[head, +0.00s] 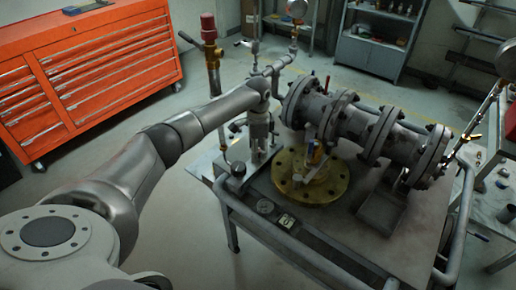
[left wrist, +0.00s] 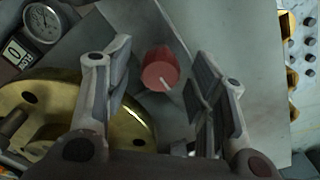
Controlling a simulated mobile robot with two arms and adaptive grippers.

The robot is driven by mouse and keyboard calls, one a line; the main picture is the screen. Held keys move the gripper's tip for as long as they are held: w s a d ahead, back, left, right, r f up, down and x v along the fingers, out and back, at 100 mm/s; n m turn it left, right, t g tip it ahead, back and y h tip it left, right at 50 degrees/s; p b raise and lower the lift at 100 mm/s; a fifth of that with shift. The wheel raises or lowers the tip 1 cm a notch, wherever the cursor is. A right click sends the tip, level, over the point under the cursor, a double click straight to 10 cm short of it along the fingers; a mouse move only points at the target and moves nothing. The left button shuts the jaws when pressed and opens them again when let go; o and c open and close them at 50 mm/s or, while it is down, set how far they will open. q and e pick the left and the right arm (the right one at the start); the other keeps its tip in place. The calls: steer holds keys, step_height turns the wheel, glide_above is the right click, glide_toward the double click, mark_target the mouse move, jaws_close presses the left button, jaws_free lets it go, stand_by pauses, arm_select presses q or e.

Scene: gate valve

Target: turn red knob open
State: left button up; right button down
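The red knob (left wrist: 160,70) shows in the left wrist view as a round cap with a pale pointer line toward its lower edge. My left gripper (head: 259,152) reaches down over the left side of the bench in the head view. In the left wrist view my left gripper (left wrist: 163,98) is open, with one finger to the left of the knob and one to the right. There are clear gaps between the knob and both fingers. I cannot make out the knob in the head view, where my gripper seems to cover it. My right gripper is in neither view.
A brass flange (head: 329,186) stands right of my gripper, below a grey flanged pipe (head: 345,122). A gauge (head: 264,206) and small display (head: 286,221) lie along the bench front. A red-topped brass valve (head: 208,30) stands behind my arm. An orange tool cabinet (head: 110,65) is at left.

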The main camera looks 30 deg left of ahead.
arm_select(q)
steer(key=c, duration=1)
steer(key=shift+r, duration=0.15)
steer(key=shift+r+n+p, duration=0.1)
steer(key=shift+n+p, duration=0.4)
steer(key=shift+p, duration=0.3)
steer(key=n+p, duration=0.3)
steer(key=shift+r, duration=0.1)
steer(key=shift+n+p, duration=0.9)
steer(key=shift+p, duration=0.15)
steer(key=n+p, duration=0.2)
steer(key=shift+n, duration=0.4)
steer(key=n+p, duration=0.2)
steer(key=n, duration=0.1)
steer(key=shift+n, duration=0.3)
steer(key=shift+n+p, duration=0.5)
steer(key=shift+n, duration=0.7)
steer(key=shift+a+n+p, duration=0.1)
steer(key=shift+n+p, duration=0.4)
steer(key=shift+n, duration=1.1)
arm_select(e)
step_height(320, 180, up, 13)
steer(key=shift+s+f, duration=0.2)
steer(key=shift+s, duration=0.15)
arm_select(q)
steer(key=shift+w, duration=0.1)
